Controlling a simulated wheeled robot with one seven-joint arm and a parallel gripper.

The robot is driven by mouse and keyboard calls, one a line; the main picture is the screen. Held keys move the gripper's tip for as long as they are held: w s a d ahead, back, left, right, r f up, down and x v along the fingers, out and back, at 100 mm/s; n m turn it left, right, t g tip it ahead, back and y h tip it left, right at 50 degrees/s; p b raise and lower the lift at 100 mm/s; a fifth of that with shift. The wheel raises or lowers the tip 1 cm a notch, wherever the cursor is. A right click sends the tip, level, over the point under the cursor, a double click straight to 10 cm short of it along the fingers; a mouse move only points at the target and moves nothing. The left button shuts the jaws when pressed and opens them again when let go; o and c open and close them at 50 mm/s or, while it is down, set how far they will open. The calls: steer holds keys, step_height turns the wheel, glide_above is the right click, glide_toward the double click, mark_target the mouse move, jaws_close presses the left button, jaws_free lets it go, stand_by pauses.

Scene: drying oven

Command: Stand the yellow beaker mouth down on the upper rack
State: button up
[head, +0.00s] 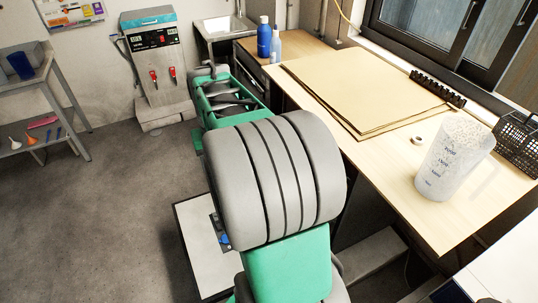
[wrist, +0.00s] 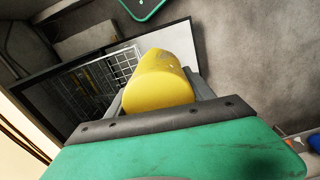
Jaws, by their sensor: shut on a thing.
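The yellow beaker (wrist: 160,82) is in the middle of the wrist view. My gripper (wrist: 158,98) is shut on it, with one grey finger on each side. The beaker hides part of what lies beyond it; I cannot tell which way its mouth faces. White wire racks (wrist: 88,72) show inside a dark, open box-like oven (wrist: 55,92) to the left of the beaker. I cannot tell clearly which rack is the upper one. The beaker appears apart from the racks. In the head view my own arm hides the gripper, beaker and oven.
Blue bottles (head: 264,38) stand behind. A grey shelf (head: 42,75) stands left. The left floor is clear.

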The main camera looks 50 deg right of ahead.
steer(key=w+a+f+n+b, duration=0.2)
steer(key=w+a+f+b, duration=0.15)
steer(key=w+a, duration=0.2)
steer(key=w+d+f+m+b, duration=0.15)
steer(key=d+f+b, duration=0.25)
steer(key=d+f, duration=0.4)
steer(key=s+d+f+m+b, duration=0.1)
steer(key=s+d+f+b, duration=0.2)
steer(key=d+f, duration=0.3)
steer(key=s+d+f+m+b, duration=0.2)
steer(key=s+d+f+b, duration=0.1)
steer(key=d, duration=0.9)
steer(key=s+d+f+m+b, duration=0.2)
steer(key=s+d+f, duration=0.3)
steer(key=d+f, duration=0.3)
steer(key=shift+d+f+b, duration=0.35)
steer(key=shift+d+b, duration=0.05)
steer(key=shift+b, duration=0.45)
steer(key=shift+s+a+m, duration=0.1)
steer(key=shift+m, duration=0.15)
steer(key=shift+f+b, duration=1.25)
steer(key=shift+f, duration=1.95)
steer(key=shift+f, duration=0.25)
